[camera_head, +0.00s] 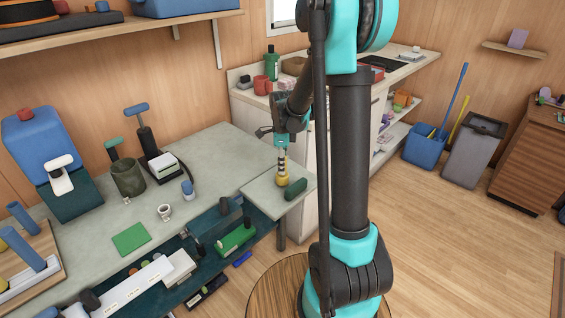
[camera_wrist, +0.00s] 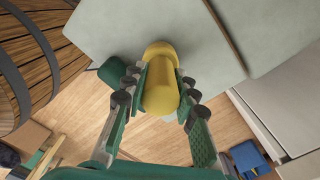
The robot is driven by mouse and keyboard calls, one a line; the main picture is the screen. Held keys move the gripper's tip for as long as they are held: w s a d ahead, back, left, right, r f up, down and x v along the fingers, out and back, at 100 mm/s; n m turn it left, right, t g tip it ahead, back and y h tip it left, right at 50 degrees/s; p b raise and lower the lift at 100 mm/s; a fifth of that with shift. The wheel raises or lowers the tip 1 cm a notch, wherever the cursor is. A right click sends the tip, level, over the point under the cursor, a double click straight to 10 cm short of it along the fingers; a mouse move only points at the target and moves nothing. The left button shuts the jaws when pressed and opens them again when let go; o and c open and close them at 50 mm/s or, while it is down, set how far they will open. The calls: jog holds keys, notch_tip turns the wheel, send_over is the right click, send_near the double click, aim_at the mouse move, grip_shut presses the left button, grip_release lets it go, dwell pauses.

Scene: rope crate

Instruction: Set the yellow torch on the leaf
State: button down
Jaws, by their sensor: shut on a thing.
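The yellow torch (camera_wrist: 160,90) is between the two fingers of my gripper (camera_wrist: 158,92) in the wrist view. In the head view it shows as a small upright yellow shape (camera_head: 283,179) under my gripper (camera_head: 282,160), which is shut on it. The leaf (camera_head: 258,190) is the pale grey flap at the right end of the workbench. The torch is over the leaf; I cannot tell whether its lower end touches it. The leaf also fills the upper part of the wrist view (camera_wrist: 120,28).
A dark green cylinder (camera_head: 296,188) lies on the leaf, close beside the torch; it also shows in the wrist view (camera_wrist: 112,72). The grey workbench (camera_head: 215,160) adjoins the leaf, with a cup (camera_head: 165,211) and green mat (camera_head: 131,239). The leaf's left part is clear.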

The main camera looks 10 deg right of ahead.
jog(key=shift+f, duration=0.4)
dwell(0.6)
jog(key=c, duration=1.1)
grip_release()
notch_tip(320, 180, up, 12)
